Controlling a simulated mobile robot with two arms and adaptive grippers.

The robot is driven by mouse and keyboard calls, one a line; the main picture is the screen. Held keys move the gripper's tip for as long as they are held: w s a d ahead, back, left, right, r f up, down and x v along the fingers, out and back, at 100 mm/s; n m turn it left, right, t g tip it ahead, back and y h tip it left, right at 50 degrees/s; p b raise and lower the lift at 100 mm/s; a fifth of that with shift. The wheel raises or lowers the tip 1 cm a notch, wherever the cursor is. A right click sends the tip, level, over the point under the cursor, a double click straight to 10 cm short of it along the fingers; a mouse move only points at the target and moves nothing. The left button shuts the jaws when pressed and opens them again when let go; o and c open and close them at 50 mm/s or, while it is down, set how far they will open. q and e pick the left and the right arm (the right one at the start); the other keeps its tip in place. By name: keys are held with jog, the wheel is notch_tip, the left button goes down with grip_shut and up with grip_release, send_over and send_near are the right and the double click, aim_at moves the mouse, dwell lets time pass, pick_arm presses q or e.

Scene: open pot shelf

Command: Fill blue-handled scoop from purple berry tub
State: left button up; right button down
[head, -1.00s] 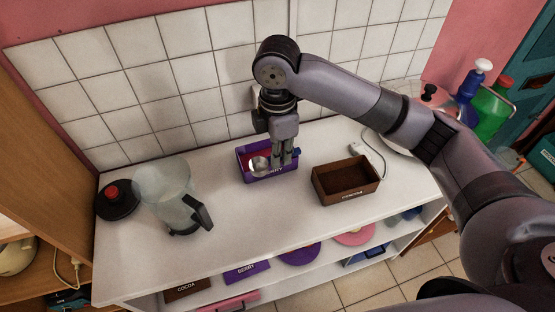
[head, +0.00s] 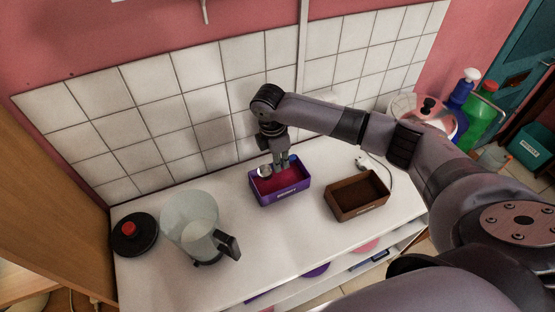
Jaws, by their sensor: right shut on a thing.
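The purple berry tub (head: 281,197) stands on the white shelf top, with dark red contents showing inside. My right gripper (head: 280,166) is above the back part of the tub, pointing down and shut on the blue-handled scoop. The scoop's silvery bowl (head: 264,171) shows at the left of the fingers, at the tub's back left rim. A bit of its blue handle (head: 294,158) shows at the right of the fingers. I cannot tell whether the bowl holds anything. My left gripper is not in view.
A brown cocoa tub (head: 357,196) stands right of the berry tub. A clear blender jug (head: 192,225) with a dark handle and a black lid with a red knob (head: 130,230) stand at the left. A tiled wall is close behind. The shelf front is clear.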

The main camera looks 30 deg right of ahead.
notch_tip(320, 180, down, 2)
jog(key=shift+a+f+b, duration=0.1)
jog(key=shift+f+b, duration=0.1)
jog(key=shift+b, duration=0.8)
jog(key=shift+f+b, duration=0.75)
jog(key=shift+b, duration=0.1)
jog(key=shift+f, duration=1.65)
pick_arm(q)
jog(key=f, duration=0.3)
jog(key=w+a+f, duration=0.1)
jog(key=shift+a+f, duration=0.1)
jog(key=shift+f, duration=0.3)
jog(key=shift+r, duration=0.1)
pick_arm(e)
jog(key=shift+r, duration=0.15)
jog(key=shift+r+p, duration=4.15)
jog(key=shift+p, duration=0.15)
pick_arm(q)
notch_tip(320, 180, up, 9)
